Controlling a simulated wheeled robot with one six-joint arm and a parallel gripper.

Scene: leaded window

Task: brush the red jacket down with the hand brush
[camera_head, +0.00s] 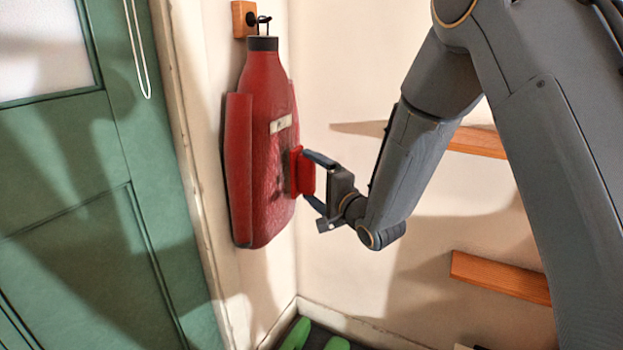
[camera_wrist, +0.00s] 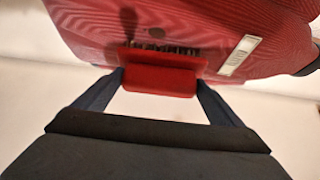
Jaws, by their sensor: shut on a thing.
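The red jacket (camera_head: 262,190) hangs from a hook on a wooden block on the wall, with a dark collar and a pale label on its front. It also fills the top of the wrist view (camera_wrist: 90,25). My gripper (camera_head: 312,183) is shut on the red hand brush (camera_head: 304,172), at the right side of the jacket's front at mid height. In the wrist view the brush (camera_wrist: 158,78) sits between the two fingers, its dark bristles facing the jacket. The bristles look to be at or very near the cloth; I cannot tell whether they touch.
A green door (camera_head: 85,200) with a pale pane stands at the left, with a white cord hanging on it. Wooden shelves (camera_head: 500,278) are on the right wall behind my arm. Green items (camera_head: 297,333) lie on the floor below the jacket.

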